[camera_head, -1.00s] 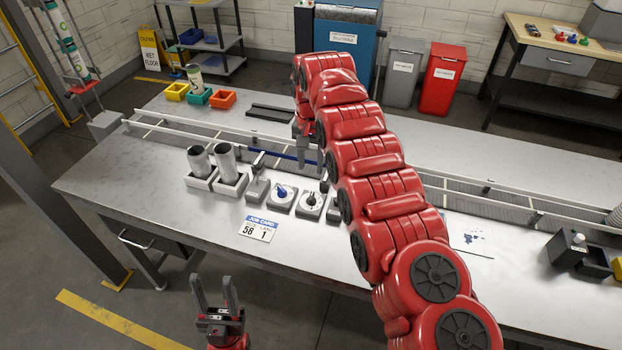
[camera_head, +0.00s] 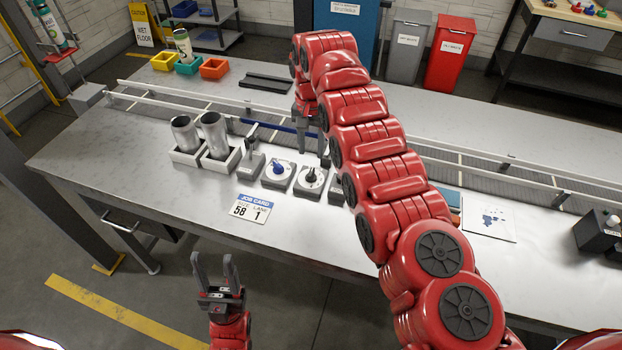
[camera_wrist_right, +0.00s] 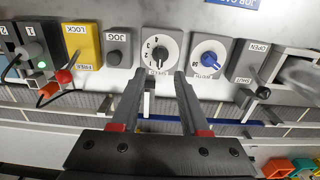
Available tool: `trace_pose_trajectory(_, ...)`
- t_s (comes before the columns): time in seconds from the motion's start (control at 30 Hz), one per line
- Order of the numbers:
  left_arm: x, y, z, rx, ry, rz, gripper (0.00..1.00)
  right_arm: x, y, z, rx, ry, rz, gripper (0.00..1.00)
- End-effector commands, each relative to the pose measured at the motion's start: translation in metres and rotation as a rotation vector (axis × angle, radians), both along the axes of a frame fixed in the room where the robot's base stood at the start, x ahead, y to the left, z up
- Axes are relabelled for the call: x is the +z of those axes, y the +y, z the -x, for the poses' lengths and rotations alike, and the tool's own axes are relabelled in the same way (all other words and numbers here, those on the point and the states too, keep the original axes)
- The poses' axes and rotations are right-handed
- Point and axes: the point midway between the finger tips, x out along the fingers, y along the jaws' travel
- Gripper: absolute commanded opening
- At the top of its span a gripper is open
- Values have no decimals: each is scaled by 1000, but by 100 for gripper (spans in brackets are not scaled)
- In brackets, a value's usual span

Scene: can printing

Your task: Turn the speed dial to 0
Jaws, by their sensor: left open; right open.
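The speed dial (camera_wrist_right: 160,50) is a black pointer knob on a white numbered face in a grey box, labelled SPEED in the right wrist view. In the head view it is the black-knobbed dial (camera_head: 311,179) beside the blue-knobbed one. The pointer's exact setting is too small to read surely. My right gripper (camera_wrist_right: 160,76) is open, its two fingers pointing at the dial from either side of its label, with nothing between them. In the head view the right gripper (camera_head: 311,135) is above the conveyor, behind the dial. My left gripper (camera_head: 212,260) is open and empty in front of the table.
The blue width dial (camera_wrist_right: 209,58) and an open/shut lever (camera_wrist_right: 263,93) flank the speed dial on one side; a jog button (camera_wrist_right: 118,57) and a yellow lock box (camera_wrist_right: 84,45) on the other. Cans (camera_head: 215,135) in white holders and a job card (camera_head: 252,207) are near.

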Motion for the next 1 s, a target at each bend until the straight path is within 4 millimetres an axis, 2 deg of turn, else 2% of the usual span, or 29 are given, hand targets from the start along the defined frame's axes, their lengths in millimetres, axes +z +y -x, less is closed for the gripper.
trace_pose_trajectory(0.03,10,0,0,0,-2,0,50,-2,1,0,1,-1,0,45)
trace_pose_trajectory(0.2,23,0,0,0,-3,0,50,-32,0,0,1,2,2,45)
trace_pose_trajectory(0.3,28,0,0,0,-3,0,50,-55,1,1,1,4,3,45)
trace_pose_trajectory(0.4,29,0,0,0,-3,0,50,-67,0,0,-1,0,2,45)
trace_pose_trajectory(0.53,30,0,0,0,-3,0,50,-76,1,-1,0,-4,1,45)
trace_pose_trajectory(0.77,30,0,0,0,-2,0,50,-77,1,-1,0,-6,0,45)
trace_pose_trajectory(1.0,30,0,0,0,-3,0,50,-77,1,-1,0,-5,0,4)
